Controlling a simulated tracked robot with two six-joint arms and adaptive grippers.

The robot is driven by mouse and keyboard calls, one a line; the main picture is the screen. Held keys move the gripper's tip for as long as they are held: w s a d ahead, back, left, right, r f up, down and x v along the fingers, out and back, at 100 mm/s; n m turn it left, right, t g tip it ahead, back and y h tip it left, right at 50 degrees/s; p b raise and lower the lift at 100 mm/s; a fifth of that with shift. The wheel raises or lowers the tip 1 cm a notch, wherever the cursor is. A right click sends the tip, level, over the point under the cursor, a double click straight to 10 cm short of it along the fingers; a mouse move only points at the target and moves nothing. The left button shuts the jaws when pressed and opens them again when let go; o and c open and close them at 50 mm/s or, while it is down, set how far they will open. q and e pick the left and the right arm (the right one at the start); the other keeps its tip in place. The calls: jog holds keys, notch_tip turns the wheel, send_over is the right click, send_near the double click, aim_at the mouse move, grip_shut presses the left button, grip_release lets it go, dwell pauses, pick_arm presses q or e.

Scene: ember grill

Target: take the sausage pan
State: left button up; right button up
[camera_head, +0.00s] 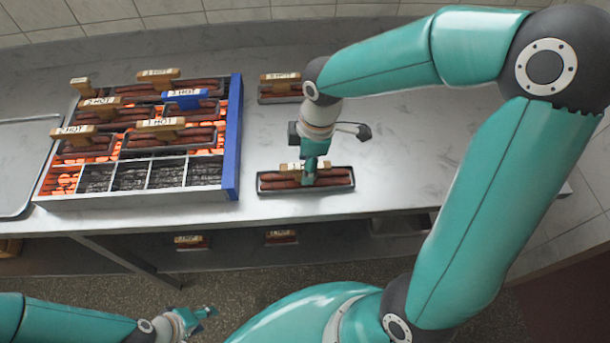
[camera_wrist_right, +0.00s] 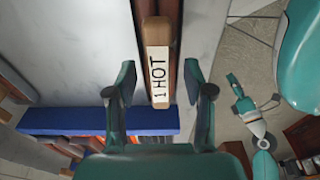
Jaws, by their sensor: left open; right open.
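A dark pan of sausages (camera_head: 270,187) stands on the counter right of the grill, with a wooden handle block across its top. Its handle (camera_wrist_right: 148,30) shows in the right wrist view with a white label reading "1 HOT". My right gripper (camera_head: 309,180) is low over this pan, pointing down. In the right wrist view my right gripper (camera_wrist_right: 160,72) is open, with one finger on each side of the handle; contact cannot be told. My arm hides part of the pan. My left gripper (camera_head: 208,318) is open and empty, low in front of the counter.
The grill (camera_head: 130,201) at left has glowing coals, a blue side wall (camera_head: 233,140) and several similar sausage pans. Another pan (camera_head: 280,98) stands behind, on the counter. Two pans (camera_head: 191,241) (camera_head: 281,237) show below. A metal tray (camera_head: 24,140) is far left. Counter at right is clear.

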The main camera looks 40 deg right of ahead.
jog(key=shift+w+a+f, duration=0.1)
jog(key=shift+w+f, duration=0.05)
jog(key=shift+f, duration=1.2)
grip_shut()
